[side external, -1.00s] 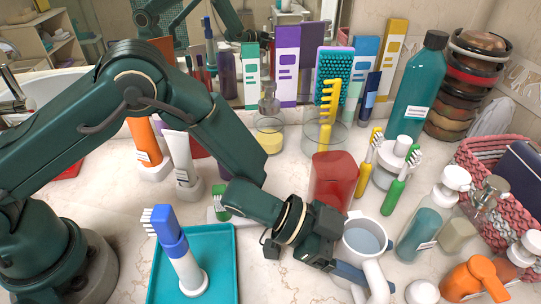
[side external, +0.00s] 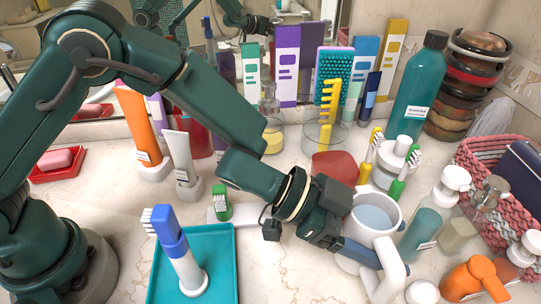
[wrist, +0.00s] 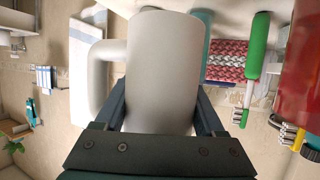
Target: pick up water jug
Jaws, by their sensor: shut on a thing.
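The water jug (side external: 355,232) is a white-grey cylinder with a side handle and water (side external: 374,218) showing inside its open top, in the right half of the side view. It looks close to upright. My gripper (side external: 365,258) is shut around the jug's body. In the wrist view the jug (wrist: 163,60) stands between the two fingers of my gripper (wrist: 163,105), with its handle to the left. The jug's underside is hidden, and its gap from the counter is hard to judge.
A red block (side external: 333,166) is partly hidden behind my wrist. A teal tray (side external: 222,262) with a blue-white brush (side external: 180,250) lies at the left.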

